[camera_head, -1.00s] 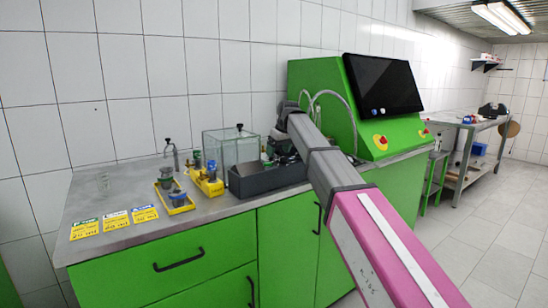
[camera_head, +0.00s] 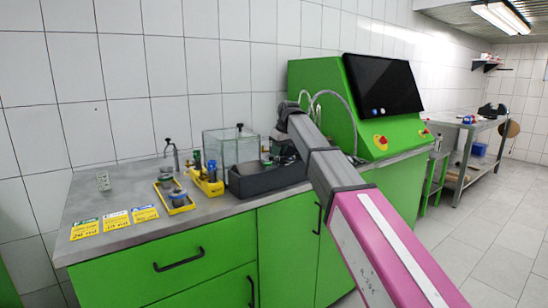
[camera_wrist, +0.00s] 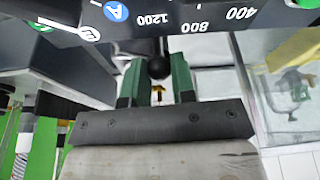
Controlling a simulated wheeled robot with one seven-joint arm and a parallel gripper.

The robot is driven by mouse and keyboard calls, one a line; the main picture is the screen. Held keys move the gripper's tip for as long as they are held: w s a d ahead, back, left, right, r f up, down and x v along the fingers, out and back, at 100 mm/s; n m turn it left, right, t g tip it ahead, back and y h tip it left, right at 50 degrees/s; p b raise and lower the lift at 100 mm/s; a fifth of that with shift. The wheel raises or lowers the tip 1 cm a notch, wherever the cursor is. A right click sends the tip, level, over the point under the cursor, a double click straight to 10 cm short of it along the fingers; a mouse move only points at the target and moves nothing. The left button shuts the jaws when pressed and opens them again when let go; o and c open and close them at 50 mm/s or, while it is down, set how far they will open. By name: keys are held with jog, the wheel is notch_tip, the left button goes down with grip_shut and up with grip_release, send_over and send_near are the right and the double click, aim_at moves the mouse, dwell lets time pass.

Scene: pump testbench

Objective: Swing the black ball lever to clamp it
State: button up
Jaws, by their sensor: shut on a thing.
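The black ball lever (camera_wrist: 159,67) shows in the wrist view as a round black knob on a thin dark stem, between my gripper's green fingers. My gripper (camera_wrist: 157,80) is shut on it, with one finger on each side of the ball. The stem runs up towards a dark panel with white numbers (camera_wrist: 195,22) at the top of the wrist view. In the head view my arm reaches over the bench to the pump unit, and my wrist hides the lever and most of the gripper.
A dark tray (camera_head: 262,182) and a glass tank (camera_head: 228,147) stand left of my wrist on the steel bench. Yellow trays (camera_head: 178,203) with small parts stand further left. The green console (camera_head: 375,145) rises close on the right. The bench's front left holds only flat labels (camera_head: 115,221).

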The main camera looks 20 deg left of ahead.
jog(key=shift+w+d, duration=0.35)
jog(key=shift+w, duration=0.35)
jog(key=shift+w+d, duration=0.15)
jog(key=shift+w, duration=0.45)
